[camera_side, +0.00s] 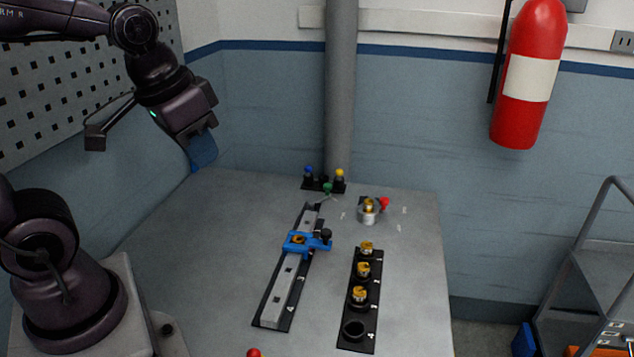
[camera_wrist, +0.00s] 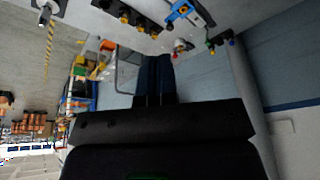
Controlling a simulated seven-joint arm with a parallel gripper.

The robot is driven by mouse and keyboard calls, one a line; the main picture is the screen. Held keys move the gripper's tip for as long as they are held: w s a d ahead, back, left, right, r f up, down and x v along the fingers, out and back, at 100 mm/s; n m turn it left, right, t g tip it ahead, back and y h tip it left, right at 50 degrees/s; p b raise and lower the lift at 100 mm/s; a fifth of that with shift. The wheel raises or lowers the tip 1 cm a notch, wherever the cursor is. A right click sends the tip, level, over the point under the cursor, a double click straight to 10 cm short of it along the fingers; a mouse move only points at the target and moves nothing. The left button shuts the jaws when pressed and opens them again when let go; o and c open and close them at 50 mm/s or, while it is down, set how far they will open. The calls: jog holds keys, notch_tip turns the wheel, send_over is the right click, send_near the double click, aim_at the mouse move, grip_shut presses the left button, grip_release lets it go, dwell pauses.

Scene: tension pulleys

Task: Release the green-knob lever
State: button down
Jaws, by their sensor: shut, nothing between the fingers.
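The green knob (camera_side: 327,188) sits on a thin lever at the far end of the rail (camera_side: 283,292), near the back of the table. A blue slider (camera_side: 299,242) with a black knob sits partway along the rail. My gripper (camera_side: 203,153) is high above the table's back left, well away from the lever and touching nothing. Its blue fingers are together and empty; they also show in the wrist view (camera_wrist: 155,78). The blue slider shows near the top of the wrist view (camera_wrist: 183,10).
A blue knob (camera_side: 308,169) and a yellow knob (camera_side: 340,174) stand close behind the green one. A round fixture (camera_side: 367,213) with a red knob (camera_side: 384,203) is to the right. A black numbered strip (camera_side: 353,329) holds several pulleys. The table's left part is clear.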

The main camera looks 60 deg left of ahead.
jog(key=w+a+f+n+h, duration=0.2)
jog(key=w+a+f, duration=0.85)
jog(key=a, duration=0.25)
jog(key=w+a+f+n+h, duration=0.2)
jog(key=w+a+f+n, duration=0.1)
jog(key=w+a+f, duration=0.85)
jog(key=w+a+r+m+t+y, duration=0.1)
jog(key=w+a+r+t, duration=0.1)
jog(key=w+a+r, duration=0.1)
jog(key=shift+w+a+r+t, duration=0.2)
jog(key=shift+w+a+t, duration=0.3)
jog(key=shift+a, duration=0.5)
jog(key=x, duration=0.9)
jog(key=shift+f, duration=0.35)
jog(key=shift+w+d+f, duration=0.2)
jog(key=shift+w+d, duration=0.2)
jog(key=shift+d, duration=0.15)
jog(key=shift+w+d+f, duration=0.15)
jog(key=shift+w+d, duration=0.25)
jog(key=shift+d, duration=0.1)
jog(key=shift+w+d+f, duration=0.1)
jog(key=shift+w+d, duration=0.35)
jog(key=shift+d, duration=0.25)
